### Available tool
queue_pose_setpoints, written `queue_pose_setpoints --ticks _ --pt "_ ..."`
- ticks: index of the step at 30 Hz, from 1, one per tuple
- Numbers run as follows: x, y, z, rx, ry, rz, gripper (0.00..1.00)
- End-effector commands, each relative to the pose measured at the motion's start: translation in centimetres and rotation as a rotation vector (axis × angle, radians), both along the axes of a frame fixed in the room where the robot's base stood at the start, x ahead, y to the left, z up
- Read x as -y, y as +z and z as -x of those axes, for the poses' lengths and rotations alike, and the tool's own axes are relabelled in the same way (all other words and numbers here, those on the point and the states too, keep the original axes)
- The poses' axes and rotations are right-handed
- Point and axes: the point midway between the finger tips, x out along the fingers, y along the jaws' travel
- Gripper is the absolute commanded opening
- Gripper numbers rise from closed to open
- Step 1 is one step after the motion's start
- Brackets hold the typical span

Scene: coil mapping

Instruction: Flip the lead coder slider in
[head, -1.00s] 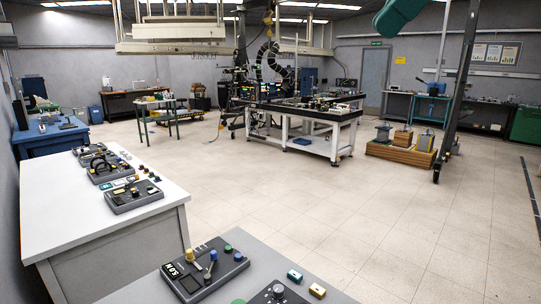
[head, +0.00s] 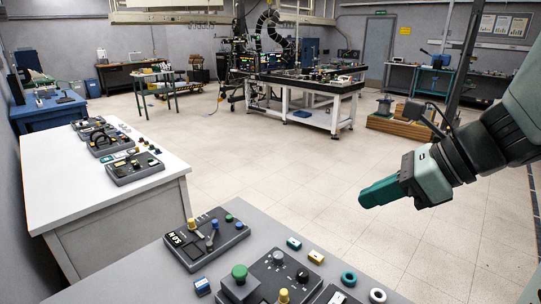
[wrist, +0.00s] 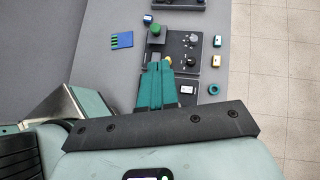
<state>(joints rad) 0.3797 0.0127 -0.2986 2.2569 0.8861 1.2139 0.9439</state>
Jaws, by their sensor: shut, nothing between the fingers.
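My gripper (head: 364,200) is shut and empty. In the head view it hangs at the right, above and apart from the grey bench. In the wrist view its teal fingers (wrist: 153,66) overlap part of a dark control panel (wrist: 182,48). That panel has a green mushroom button (head: 239,272), a grey dial (head: 279,257) and a yellow knob (head: 284,296). A second panel (head: 205,238) behind it has yellow, blue and green controls and a small display. No label for the lead coder slider is readable, so I cannot tell which control it is.
A white table (head: 60,185) with more panels stands at the left. Open floor lies beyond.

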Motion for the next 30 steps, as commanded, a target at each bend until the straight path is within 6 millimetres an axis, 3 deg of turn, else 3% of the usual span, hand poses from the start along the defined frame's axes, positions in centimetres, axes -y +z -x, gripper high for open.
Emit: queue_pose_setpoints --ticks 1,6,15,21,30 --pt "0.0 -3.5 0.2 -0.022 -0.006 -0.011 0.00" --pt "0.0 -11.6 0.1 -0.017 -0.005 -0.008 0.00" --pt "0.0 -22.1 0.1 -0.010 -0.002 -0.005 0.00" --pt "0.0 -25.9 0.0 -0.002 0.001 -0.001 0.00" --pt "0.0 -26.9 -0.1 0.004 0.002 0.001 0.00"
